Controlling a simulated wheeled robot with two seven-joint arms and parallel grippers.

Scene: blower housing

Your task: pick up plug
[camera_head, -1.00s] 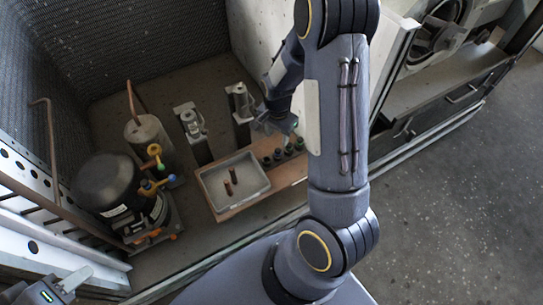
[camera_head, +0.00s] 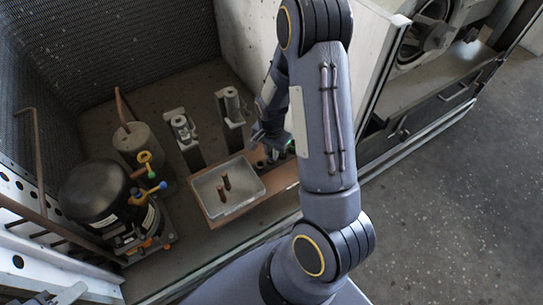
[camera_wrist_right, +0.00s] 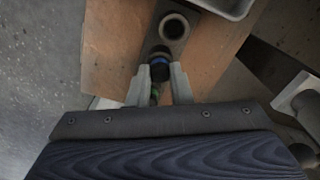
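Several small dark plugs stand in a row on a brown board (camera_head: 283,178), partly hidden by my right arm in the head view. My right gripper (camera_head: 268,146) is low over this row. In the right wrist view, a black plug with a blue band (camera_wrist_right: 159,68) is between the two pale fingers of my right gripper (camera_wrist_right: 160,72). The fingers are apart, with a narrow gap seeming to show on each side of the plug. A green-marked piece (camera_wrist_right: 155,94) is behind it. My left gripper (camera_head: 68,294) only partly shows at the bottom left edge.
A grey tray (camera_head: 245,207) with two brown pegs (camera_head: 227,183) sits on the board left of the plugs. Two metal fixtures (camera_head: 184,132) (camera_head: 231,108) stand behind. A black compressor (camera_head: 92,193) and a grey cylinder (camera_head: 137,143) stand at left.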

